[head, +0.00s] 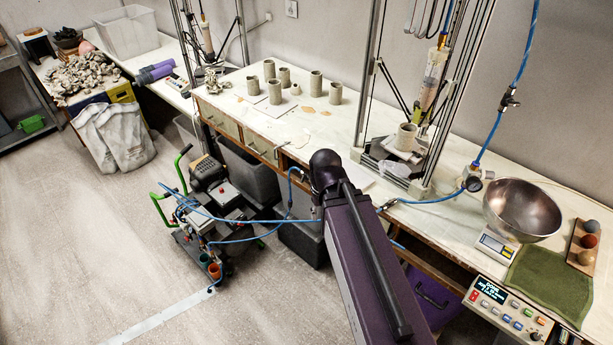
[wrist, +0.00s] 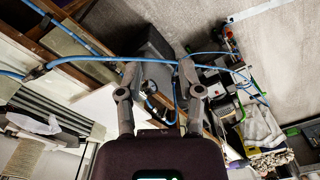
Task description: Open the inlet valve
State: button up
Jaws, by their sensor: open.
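My gripper (wrist: 159,70) is open in the wrist view, its two dark fingers apart with nothing clearly held. A blue hose and a small round metallic fitting (wrist: 149,86) show between and beyond the fingers; I cannot tell their distance. In the head view my dark purple arm hides the gripper. No label marks the inlet valve. The blue hose carries a dark inline fitting (head: 510,98) at upper right, a round gauge fitting (head: 473,179) on the bench, and another small fitting (head: 384,206) at the bench's front edge. I cannot tell handle positions.
A wheeled cart (head: 208,210) with blue hoses stands on the floor left of my arm. The bench (head: 440,225) carries clay cylinders, a metal bowl (head: 523,208), a scale (head: 496,245) and a metal frame. A control box (head: 507,308) sits at the front right. Floor at left is clear.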

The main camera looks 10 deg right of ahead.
jog(key=shift+d, duration=0.25)
jog(key=m+t+h+b, duration=1)
jog(key=m+h+b, duration=0.4)
jog(key=b, duration=1.9)
send_near(303, 176)
jog(key=s+a+n, duration=0.1)
jog(key=s+a, duration=0.1)
jog(key=a, duration=0.1)
jog(key=shift+a+f+h+p, duration=0.1)
jog(key=shift+f+h+p, duration=0.2)
jog(key=shift+f+h, duration=0.1)
jog(key=x, duration=1.4)
jog(key=shift+w+a+r, duration=0.1)
jog(key=shift+a, duration=0.05)
